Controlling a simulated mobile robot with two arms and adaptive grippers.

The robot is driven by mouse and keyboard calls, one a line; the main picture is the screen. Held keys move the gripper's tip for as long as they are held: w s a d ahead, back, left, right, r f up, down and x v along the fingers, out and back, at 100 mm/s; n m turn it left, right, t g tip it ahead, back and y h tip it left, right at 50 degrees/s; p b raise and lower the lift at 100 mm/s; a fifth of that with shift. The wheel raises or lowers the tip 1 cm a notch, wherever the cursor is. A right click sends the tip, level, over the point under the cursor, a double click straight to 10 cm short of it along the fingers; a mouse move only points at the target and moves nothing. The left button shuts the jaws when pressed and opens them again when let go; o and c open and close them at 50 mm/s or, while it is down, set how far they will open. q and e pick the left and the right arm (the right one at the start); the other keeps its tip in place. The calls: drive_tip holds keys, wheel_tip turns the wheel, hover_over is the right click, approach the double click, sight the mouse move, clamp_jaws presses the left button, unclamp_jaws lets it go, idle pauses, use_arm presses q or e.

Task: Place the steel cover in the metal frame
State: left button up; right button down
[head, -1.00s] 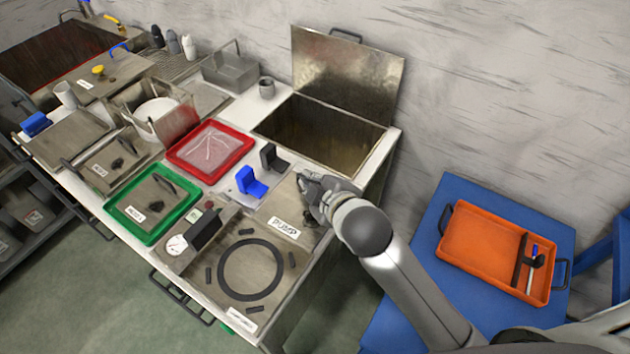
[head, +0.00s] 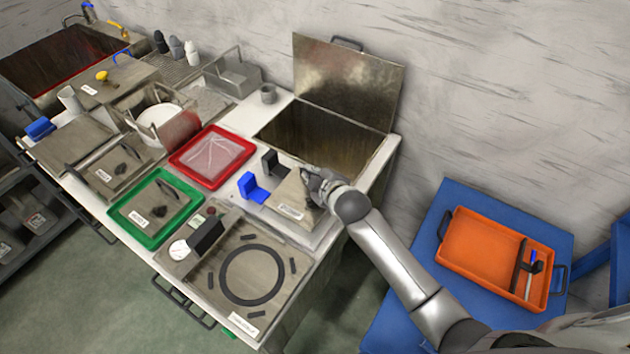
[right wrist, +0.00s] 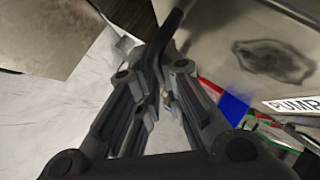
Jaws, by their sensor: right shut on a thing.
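The steel cover (head: 287,195), a flat metal plate with a label reading PUMP, is at the right part of the bench. My right gripper (head: 318,182) is shut on its dark handle. In the right wrist view the fingers (right wrist: 165,85) close around the handle (right wrist: 176,30), and the cover (right wrist: 240,75) shows a dark smudge and its label. A pale rim that seems to be the metal frame (head: 312,238) shows below the cover's near edge; the cover hides most of it. I cannot tell whether the cover touches it. My left gripper is not in view.
A blue block (head: 252,188) and a dark block (head: 275,165) stand close left of the cover. An open basin (head: 320,135) with a raised lid (head: 348,80) lies behind. A plate with a black ring (head: 222,268) lies in front. An orange tray (head: 480,255) is at right.

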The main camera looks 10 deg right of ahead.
drive_tip(key=shift+s+f, duration=0.1)
drive_tip(key=shift+f, duration=1.15)
drive_tip(key=c, duration=1.6)
unclamp_jaws()
drive_tip(key=shift+o, duration=0.2)
drive_tip(key=shift+s, duration=0.15)
drive_tip(key=v, duration=1.1)
drive_tip(key=shift+s+r, duration=0.2)
drive_tip(key=shift+s, duration=0.1)
drive_tip(key=shift+d, duration=0.1)
